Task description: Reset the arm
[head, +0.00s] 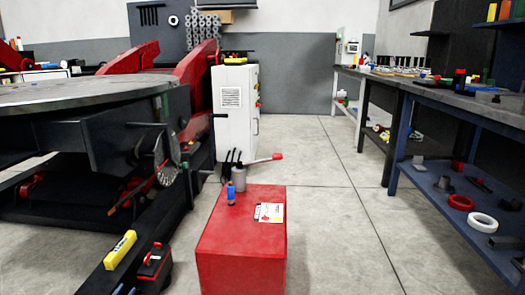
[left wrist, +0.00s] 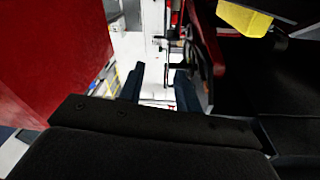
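The tilting positioner fills the left of the head view, with a round grey table (head: 80,92) on a dark frame and red arms (head: 198,62) behind it. The table looks about level. My left gripper (left wrist: 158,88) shows in the left wrist view. Its two dark fingers stand apart with a bright gap between them, and I see nothing held. I cannot make out either gripper in the head view. My right gripper is in neither view.
A red box (head: 242,255) stands front centre, with a blue bottle (head: 231,193) and a card (head: 269,212) on top. A white cabinet (head: 235,105) stands behind. A workbench (head: 460,105) runs along the right. The floor between is clear. A large red surface (left wrist: 50,60) fills the wrist view's left.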

